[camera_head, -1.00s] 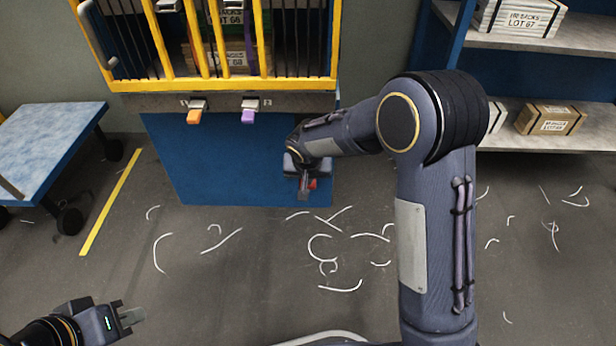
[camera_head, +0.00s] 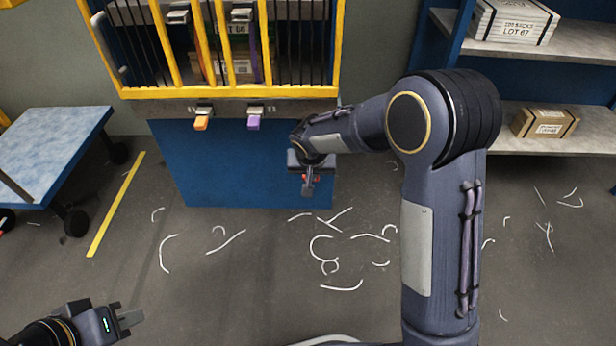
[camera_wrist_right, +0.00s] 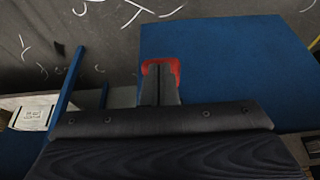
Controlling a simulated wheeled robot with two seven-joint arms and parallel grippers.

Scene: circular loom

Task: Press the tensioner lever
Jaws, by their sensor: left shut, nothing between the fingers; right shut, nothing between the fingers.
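The circular loom's yellow-barred frame (camera_head: 230,93) stands at the back, above a blue lower panel (camera_head: 225,165). A small red part, perhaps the tensioner lever's end, shows at my right gripper (camera_head: 308,188) in front of this panel's right side. In the right wrist view the red part (camera_wrist_right: 174,66) borders the tips of my shut right gripper (camera_wrist_right: 160,72). I cannot tell whether they touch. The rest of any lever is hidden. My left gripper (camera_head: 130,317) is shut and empty, low at the left, far from the loom.
A blue cart (camera_head: 50,140) stands left. A shelf (camera_head: 550,60) with boxes stands right. White scraps lie on the otherwise clear floor.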

